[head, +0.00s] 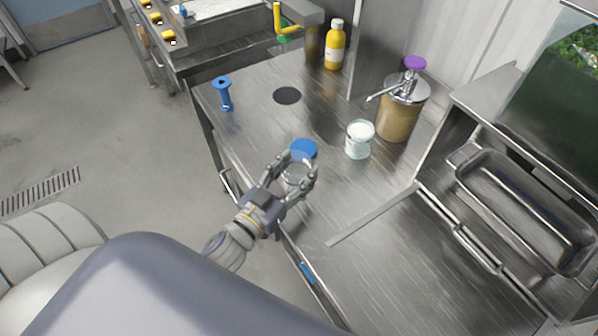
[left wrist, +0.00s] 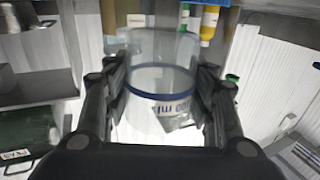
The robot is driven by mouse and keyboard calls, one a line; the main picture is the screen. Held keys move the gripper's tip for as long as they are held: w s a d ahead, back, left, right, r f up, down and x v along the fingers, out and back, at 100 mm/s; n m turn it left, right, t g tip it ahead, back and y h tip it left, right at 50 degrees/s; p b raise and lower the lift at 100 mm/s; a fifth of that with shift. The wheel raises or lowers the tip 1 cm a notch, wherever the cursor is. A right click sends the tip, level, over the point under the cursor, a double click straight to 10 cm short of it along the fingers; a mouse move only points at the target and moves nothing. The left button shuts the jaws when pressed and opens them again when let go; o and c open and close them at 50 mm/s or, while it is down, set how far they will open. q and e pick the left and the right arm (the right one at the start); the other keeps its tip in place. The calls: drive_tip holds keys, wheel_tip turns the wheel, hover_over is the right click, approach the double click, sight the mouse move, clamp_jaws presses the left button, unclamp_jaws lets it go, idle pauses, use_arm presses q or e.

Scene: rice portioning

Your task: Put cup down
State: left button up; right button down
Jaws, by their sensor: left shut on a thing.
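My left gripper (head: 297,166) is shut around a clear cup (head: 294,180) near the counter's front edge. The cup also fills the middle of the left wrist view (left wrist: 160,75), between the two fingers, with a dark blue band and printed lettering. I cannot tell whether its base touches the metal counter (head: 350,205). A flat blue disc (head: 303,148) lies just beyond the gripper, partly covered by a fingertip. A clear container with white contents (head: 359,140) stands to the right of the disc. My right gripper is not in view.
A brown pump dispenser (head: 399,110) with a purple top stands behind the white-filled container. A yellow bottle (head: 335,45) stands at the back, and a blue tool (head: 224,93) stands at the left edge. A dark round spot (head: 287,95) marks clear counter. A metal pan (head: 520,210) is at right.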

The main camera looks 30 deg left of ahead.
use_arm(q)
drive_tip(key=shift+w+d, duration=0.1)
drive_tip(key=shift+w, duration=0.45)
drive_tip(key=shift+w+f, duration=0.1)
drive_tip(key=shift+f, duration=1.7)
drive_tip(key=shift+f, duration=0.15)
drive_tip(key=o, duration=1)
drive_tip(key=shift+c, duration=0.2)
